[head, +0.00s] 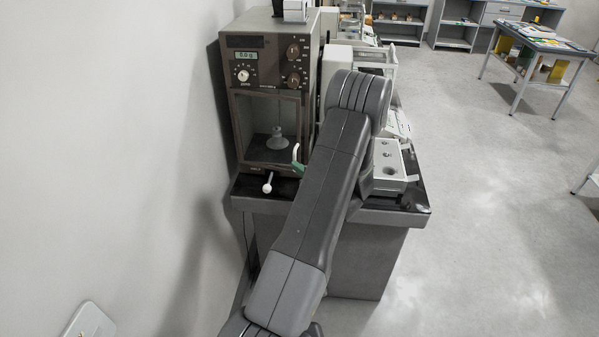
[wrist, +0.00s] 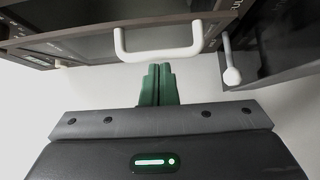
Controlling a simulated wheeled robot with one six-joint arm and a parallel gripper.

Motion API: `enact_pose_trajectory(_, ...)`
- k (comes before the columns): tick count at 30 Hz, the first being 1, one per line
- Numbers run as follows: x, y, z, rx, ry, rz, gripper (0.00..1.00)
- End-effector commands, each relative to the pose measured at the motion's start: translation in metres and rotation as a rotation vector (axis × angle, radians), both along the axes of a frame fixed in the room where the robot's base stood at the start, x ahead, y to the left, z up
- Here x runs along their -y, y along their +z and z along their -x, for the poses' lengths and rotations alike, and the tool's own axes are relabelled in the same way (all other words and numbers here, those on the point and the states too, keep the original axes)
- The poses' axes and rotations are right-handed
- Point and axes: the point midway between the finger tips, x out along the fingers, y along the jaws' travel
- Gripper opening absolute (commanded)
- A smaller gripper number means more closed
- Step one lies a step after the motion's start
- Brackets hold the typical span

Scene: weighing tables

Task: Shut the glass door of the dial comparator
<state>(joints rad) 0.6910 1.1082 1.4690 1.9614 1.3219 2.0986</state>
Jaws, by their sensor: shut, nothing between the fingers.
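The dial comparator (head: 265,60) is a tall brown case with a small display, knobs and a glass-fronted chamber at the left of the bench in the head view. A grey stepped weight (head: 277,141) stands inside the chamber. The white door handle (head: 296,153) shows at the chamber's lower right; in the wrist view the handle (wrist: 158,54) is a wide loop on the brown-framed glass door (wrist: 75,43). My gripper (wrist: 158,84) has its green fingers shut and empty, close by the handle; I cannot tell whether they touch. How far the door stands open is unclear.
A white-knobbed lever (head: 267,187) sticks out below the chamber; this lever (wrist: 231,72) is right of the handle in the wrist view. The wall is close at left; open floor lies at right.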

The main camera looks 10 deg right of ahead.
Motion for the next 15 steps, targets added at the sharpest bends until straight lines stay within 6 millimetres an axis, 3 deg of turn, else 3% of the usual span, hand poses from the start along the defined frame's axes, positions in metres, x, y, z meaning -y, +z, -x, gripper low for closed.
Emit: enact_pose_trajectory(15,0.006,-0.0007,-0.0075,0.005,0.026,0.001,0.0)
